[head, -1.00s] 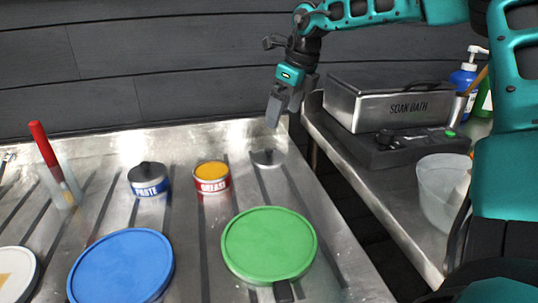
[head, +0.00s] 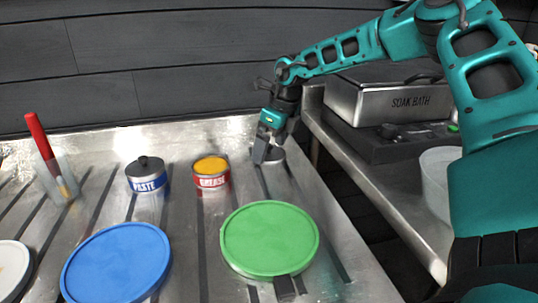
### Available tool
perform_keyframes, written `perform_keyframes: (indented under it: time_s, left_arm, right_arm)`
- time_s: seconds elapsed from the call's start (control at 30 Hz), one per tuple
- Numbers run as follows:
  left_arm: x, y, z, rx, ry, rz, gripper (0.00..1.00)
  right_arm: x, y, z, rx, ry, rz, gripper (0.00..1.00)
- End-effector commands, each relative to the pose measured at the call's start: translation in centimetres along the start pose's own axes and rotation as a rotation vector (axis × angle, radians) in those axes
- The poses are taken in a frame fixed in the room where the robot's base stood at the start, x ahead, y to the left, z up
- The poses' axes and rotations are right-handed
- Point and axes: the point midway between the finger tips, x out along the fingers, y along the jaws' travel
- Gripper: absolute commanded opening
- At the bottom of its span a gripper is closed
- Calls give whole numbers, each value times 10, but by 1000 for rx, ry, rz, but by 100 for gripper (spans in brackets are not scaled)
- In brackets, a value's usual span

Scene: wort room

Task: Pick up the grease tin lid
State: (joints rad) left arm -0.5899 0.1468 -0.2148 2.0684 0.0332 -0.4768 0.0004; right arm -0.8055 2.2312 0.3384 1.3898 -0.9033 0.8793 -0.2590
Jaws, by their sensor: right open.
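The grease tin lid (head: 274,155) is a small grey disc lying on the metal drainboard, to the right of the grease tin. My right gripper (head: 264,150) is open, with its fingers pointing down right at the lid. The fingers hide part of the lid, including its knob, and I cannot tell whether they touch it. The grease tin (head: 211,174) stands uncovered, with a red and white label and yellow grease at its top. My left gripper is not in view.
A paste tin (head: 147,175) with its lid on stands further left. Large green (head: 269,238) and blue (head: 117,262) round lids lie in front. A clear cup (head: 57,182) holds a red-handled tool. The soak bath (head: 395,102) is on the right bench, beyond a gap.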

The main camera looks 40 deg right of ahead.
Motion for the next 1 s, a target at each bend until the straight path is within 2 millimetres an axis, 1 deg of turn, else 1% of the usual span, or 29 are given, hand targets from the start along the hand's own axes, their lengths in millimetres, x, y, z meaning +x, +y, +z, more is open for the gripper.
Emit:
perform_keyframes:
  time_s: [0.1, 0.57, 0.6, 0.87, 1.0]
  left_arm:
    - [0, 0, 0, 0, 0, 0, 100]
    - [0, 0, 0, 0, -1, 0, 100]
    - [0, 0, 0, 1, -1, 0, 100]
    - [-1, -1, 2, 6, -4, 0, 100]
    - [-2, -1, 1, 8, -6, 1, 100]
  right_arm:
    - [0, 0, 0, 0, 0, 0, 100]
    - [-1, 0, 0, 0, 1, 1, 56]
    - [-1, 0, 0, 0, 0, 0, 55]
    - [-2, 0, 0, 0, 0, 0, 55]
    - [-12, 0, 4, 0, -1, 0, 55]
